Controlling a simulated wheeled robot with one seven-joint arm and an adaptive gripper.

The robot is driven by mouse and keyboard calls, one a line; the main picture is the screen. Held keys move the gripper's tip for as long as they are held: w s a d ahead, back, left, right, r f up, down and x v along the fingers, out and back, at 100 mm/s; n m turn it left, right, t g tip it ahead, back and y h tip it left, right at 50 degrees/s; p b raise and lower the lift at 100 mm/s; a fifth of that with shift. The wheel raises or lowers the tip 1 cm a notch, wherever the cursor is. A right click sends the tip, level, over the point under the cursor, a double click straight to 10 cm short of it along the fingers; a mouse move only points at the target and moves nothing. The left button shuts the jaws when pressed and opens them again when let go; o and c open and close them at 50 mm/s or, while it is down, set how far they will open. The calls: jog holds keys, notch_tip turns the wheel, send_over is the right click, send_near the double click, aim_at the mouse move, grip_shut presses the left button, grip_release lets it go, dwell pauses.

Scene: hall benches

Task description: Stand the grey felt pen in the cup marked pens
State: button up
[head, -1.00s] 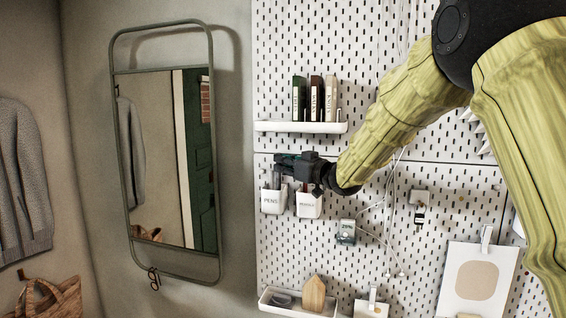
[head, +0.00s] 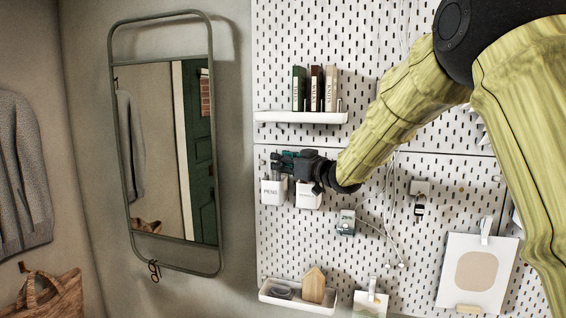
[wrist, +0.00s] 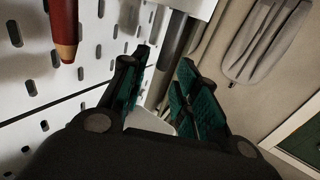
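My gripper (head: 282,162) is just above the white cup marked pens (head: 273,192), at the left of the pegboard. The pen is not distinct in the head view.
A second white cup (head: 307,198) hangs close to the right, partly behind my gripper. A red pencil (wrist: 65,30) stands near my fingers. A white shelf (head: 300,117) with several books is above. A lower tray (head: 298,303) and a mirror (head: 165,150) are nearby.

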dwell(0.3)
jog(key=v, duration=1.2)
jog(key=shift+f, duration=0.1)
dwell(0.5)
